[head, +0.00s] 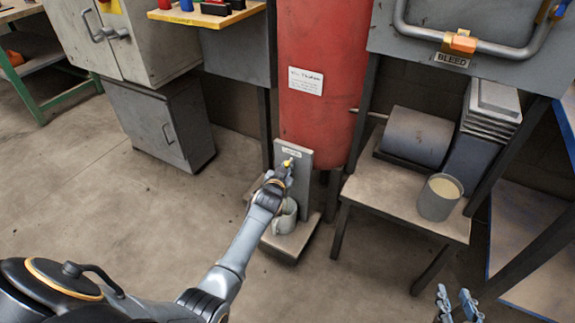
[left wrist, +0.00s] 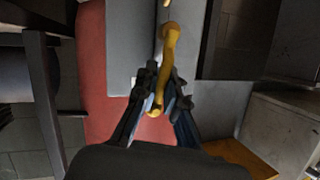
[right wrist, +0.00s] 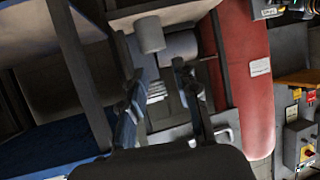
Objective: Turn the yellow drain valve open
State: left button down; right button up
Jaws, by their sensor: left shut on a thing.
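The yellow drain valve (head: 287,162) is on a grey upright plate (head: 305,185) in front of the red tank (head: 318,95). In the left wrist view the valve's yellow lever (left wrist: 168,45) runs down between my left fingers. My left gripper (head: 280,174) is shut on the lever's lower end, and it also shows in the left wrist view (left wrist: 160,100). In the head view the gripper hides part of the valve. My right gripper (head: 458,300) is empty at the lower right, its fingers apart in the right wrist view (right wrist: 160,90).
A grey mug (head: 286,216) stands on the low base below the valve. At right, a bench (head: 385,205) holds a grey cylinder (head: 415,137) and a cup of pale liquid (head: 438,198). A cabinet (head: 160,125) stands left. The floor in front is clear.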

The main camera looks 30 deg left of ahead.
pick_arm(q)
jog(key=shift+a+r+n+h+p, duration=0.15)
jog(key=shift+a+n+h+p, duration=0.2)
jog(key=shift+p, duration=0.4)
jog(key=shift+a+n+p, duration=0.25)
jog(key=shift+n+p, duration=0.1)
jog(key=shift+p, duration=0.4)
jog(key=shift+h, duration=0.35)
jog(key=shift+a+p, duration=0.1)
jog(key=shift+p, duration=0.2)
pick_arm(e)
jog(key=s+d+f+g+h, duration=0.1)
jog(key=s+d+f+g, duration=0.1)
jog(key=s+f+g, duration=0.2)
jog(key=s+d+f+g+h, duration=0.1)
jog(key=s+d+f+g, duration=0.2)
jog(key=s, duration=0.7)
jog(key=shift+f+g+h, duration=0.3)
jog(key=shift+f+g, duration=0.05)
jog(key=shift+g, duration=0.75)
pick_arm(q)
jog(key=shift+n, duration=0.3)
pick_arm(e)
jog(key=shift+s, duration=0.1)
pick_arm(q)
jog(key=c, duration=1.4)
grip_release()
jog(key=shift+s, duration=0.1)
pick_arm(e)
jog(key=shift+r, duration=0.1)
